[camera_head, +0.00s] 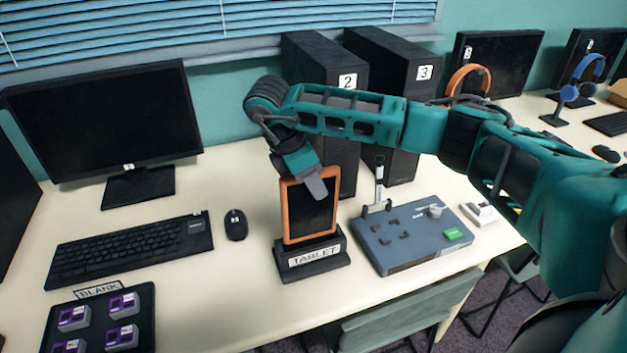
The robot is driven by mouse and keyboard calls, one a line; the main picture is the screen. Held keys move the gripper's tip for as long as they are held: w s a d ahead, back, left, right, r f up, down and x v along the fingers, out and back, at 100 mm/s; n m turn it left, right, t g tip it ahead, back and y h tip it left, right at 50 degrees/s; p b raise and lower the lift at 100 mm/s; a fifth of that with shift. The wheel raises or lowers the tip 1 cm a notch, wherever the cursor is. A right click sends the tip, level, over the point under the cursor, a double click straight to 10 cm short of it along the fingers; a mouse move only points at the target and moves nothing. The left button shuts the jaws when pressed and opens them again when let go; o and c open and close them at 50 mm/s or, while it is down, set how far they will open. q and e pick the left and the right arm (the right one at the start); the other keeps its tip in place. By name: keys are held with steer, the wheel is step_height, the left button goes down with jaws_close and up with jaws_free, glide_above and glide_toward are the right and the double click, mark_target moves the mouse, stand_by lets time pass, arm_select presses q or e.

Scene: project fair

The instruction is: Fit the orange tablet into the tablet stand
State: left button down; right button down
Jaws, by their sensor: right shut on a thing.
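The orange-framed tablet (311,212) with a dark screen stands nearly upright in the middle of the desk. Its lower edge is at the black tablet stand (314,266), which carries a white "TABLET" label. Whether the lower edge is fully seated in the slot cannot be told. My right gripper (314,184) reaches down from above and is shut on the tablet's top edge, one finger showing over the screen. The other finger is hidden behind the tablet. My left gripper is not in view.
A grey control box (412,240) with a lever stands right of the stand. A mouse (236,224), keyboard (131,249) and monitor (104,122) are to the left. A black tray (48,335) holds several purple-grey blocks. Two black computer towers (324,66) stand behind.

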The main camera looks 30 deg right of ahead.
steer(key=shift+d, duration=0.15)
stand_by(0.3)
steer(key=shift+f, duration=0.3)
steer(key=shift+f+b, duration=0.2)
steer(key=shift+b, duration=0.15)
step_height(320, 180, down, 2)
steer(key=shift+b, duration=0.7)
steer(key=shift+f, duration=0.2)
stand_by(0.5)
steer(key=shift+f+b, duration=0.45)
steer(key=shift+f, duration=0.25)
stand_by(0.3)
